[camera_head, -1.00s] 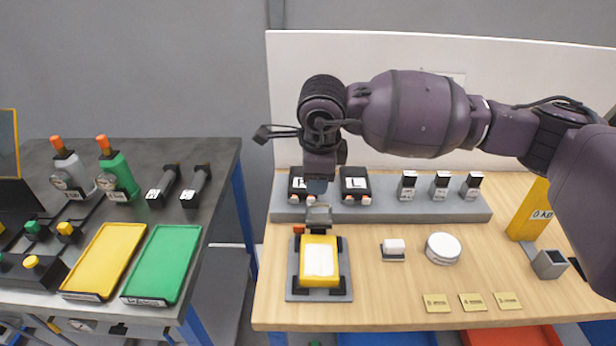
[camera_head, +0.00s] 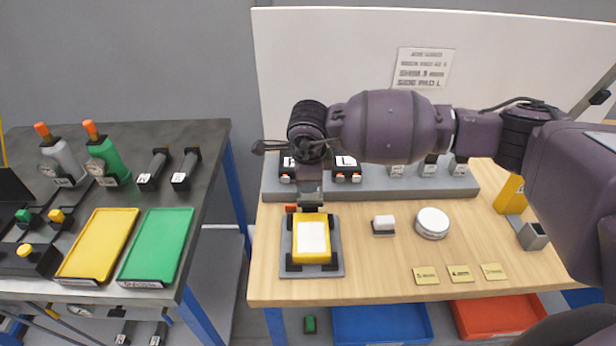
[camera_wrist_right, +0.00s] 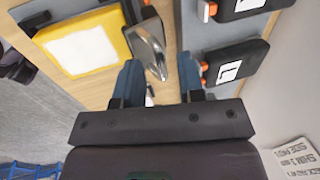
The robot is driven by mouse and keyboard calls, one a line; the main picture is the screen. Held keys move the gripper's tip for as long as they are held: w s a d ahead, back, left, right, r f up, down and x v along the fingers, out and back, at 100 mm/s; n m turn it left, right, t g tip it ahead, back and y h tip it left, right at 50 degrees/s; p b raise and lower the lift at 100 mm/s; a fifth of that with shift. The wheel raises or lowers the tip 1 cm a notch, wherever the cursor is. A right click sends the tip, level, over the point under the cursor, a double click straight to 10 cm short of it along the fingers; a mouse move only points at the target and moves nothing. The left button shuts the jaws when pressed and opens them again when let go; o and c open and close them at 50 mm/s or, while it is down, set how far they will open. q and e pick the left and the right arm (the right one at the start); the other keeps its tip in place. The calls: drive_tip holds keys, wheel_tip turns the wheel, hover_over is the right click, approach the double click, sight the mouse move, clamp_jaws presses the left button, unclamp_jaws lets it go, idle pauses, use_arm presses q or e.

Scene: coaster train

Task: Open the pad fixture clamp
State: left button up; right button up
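The pad fixture is a grey plate (camera_head: 334,262) with black corner posts on the wooden table. It holds a yellow block (camera_head: 298,249) with a white pad (camera_head: 313,238) on top, also seen in the right wrist view (camera_wrist_right: 84,50). A shiny metal clamp piece (camera_wrist_right: 148,46) is at the block's edge. My right gripper (camera_head: 310,203) points down at the fixture's back edge. In the right wrist view its two blue fingers (camera_wrist_right: 160,80) are apart, with the clamp piece just beyond and partly between them. Contact cannot be told. My left gripper is out of view.
Black L-marked blocks (camera_head: 346,170) sit on a grey rack (camera_head: 385,191) close behind the gripper. A small white block (camera_head: 384,222) and a round white disc (camera_head: 432,222) are to the right. The table's front right holds small yellow plates (camera_head: 460,273).

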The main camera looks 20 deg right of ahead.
drive_tip(key=shift+f, duration=0.15)
clamp_jaws()
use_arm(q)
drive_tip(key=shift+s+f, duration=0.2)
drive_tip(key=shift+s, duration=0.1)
use_arm(e)
drive_tip(key=shift+w, duration=0.1)
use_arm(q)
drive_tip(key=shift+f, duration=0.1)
use_arm(e)
drive_tip(key=shift+w, duration=0.1)
